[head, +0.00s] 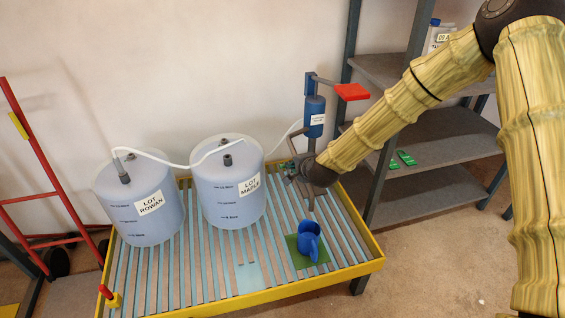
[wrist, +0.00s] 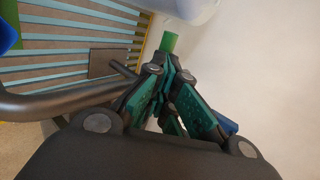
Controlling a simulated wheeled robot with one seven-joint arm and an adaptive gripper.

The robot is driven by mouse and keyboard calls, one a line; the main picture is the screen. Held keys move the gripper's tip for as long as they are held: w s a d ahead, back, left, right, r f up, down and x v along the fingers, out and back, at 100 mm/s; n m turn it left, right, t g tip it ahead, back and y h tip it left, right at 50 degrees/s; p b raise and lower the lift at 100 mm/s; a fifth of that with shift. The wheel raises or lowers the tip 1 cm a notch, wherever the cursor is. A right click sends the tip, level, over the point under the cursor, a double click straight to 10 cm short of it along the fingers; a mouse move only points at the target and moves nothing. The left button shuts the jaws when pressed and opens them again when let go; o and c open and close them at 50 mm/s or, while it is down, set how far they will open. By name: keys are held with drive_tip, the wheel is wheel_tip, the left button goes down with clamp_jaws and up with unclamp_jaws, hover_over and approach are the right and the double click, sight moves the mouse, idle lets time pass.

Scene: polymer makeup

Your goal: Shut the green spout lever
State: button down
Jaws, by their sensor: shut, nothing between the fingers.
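The green spout lever (wrist: 169,42) shows in the wrist view as a short green block just beyond my fingertips; I cannot tell whether it touches them. In the head view my gripper and wrist largely hide it. My gripper (wrist: 160,68) is shut and empty, with teal pads on dark fingers. In the head view my gripper (head: 291,170) is beside the blue pump (head: 315,112), at the rack's right part. A dark grey spout pipe (wrist: 60,101) runs along the left of my fingers in the wrist view.
A blue jug (head: 309,239) stands on a green mat (head: 293,250) on the slatted, yellow-edged rack (head: 210,292). Two drums, LOT ROWAN (head: 135,203) and LOT MAPLE (head: 228,185), stand left of my gripper, joined by a white hose. Grey shelves (head: 440,135) stand behind my arm.

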drive_tip(key=shift+w+a+r, duration=0.2)
drive_tip(key=shift+w+a, duration=0.05)
drive_tip(key=shift+d, duration=0.1)
idle(0.3)
